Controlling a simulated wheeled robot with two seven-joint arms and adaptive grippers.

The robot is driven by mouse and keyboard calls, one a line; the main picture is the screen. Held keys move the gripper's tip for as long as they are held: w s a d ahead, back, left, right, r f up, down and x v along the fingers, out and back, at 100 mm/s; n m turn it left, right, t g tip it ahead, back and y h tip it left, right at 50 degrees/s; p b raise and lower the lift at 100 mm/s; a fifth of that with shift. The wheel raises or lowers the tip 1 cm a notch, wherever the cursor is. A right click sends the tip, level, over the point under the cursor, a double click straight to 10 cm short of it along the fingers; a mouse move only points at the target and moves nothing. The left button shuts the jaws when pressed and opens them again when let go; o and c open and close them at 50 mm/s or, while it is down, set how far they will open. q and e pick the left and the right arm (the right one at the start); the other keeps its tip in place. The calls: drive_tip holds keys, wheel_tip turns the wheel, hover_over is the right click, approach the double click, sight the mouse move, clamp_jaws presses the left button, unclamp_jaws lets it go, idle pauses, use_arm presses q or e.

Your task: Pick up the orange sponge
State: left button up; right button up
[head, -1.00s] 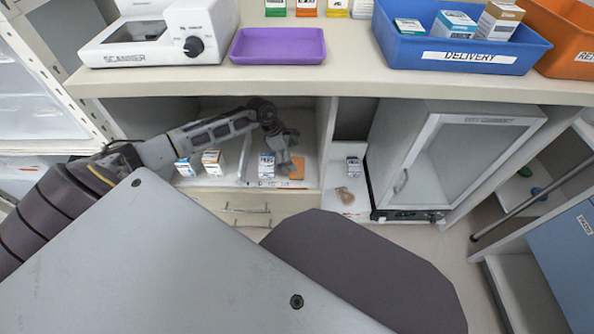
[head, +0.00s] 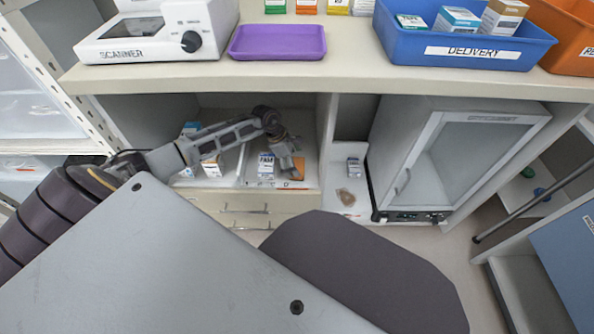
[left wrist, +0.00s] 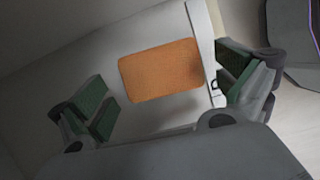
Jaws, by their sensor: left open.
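The orange sponge (left wrist: 160,70) lies flat on the shelf surface in the left wrist view, in the space between the fingers and beyond them. In the head view the sponge (head: 299,167) shows partly at the right end of the cubby shelf, beside my gripper. My left gripper (head: 289,170) reaches into the cubby under the counter. In the left wrist view the left gripper (left wrist: 165,97) is open, with green-padded fingers spread to either side and nothing between them. I cannot tell the exact gap to the sponge. My right gripper is not in view.
A small white box (head: 266,166) stands on the shelf just left of my gripper. Another box (head: 212,166) stands further left. A divider (head: 325,140) closes the cubby's right side. The counter (head: 330,78) hangs above, carrying a purple tray (head: 277,42) and a blue delivery bin (head: 460,50).

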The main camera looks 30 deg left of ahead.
use_arm(q)
drive_tip(key=shift+b+x, duration=0.55)
drive_tip(key=shift+x, duration=0.85)
drive_tip(key=c, duration=0.5)
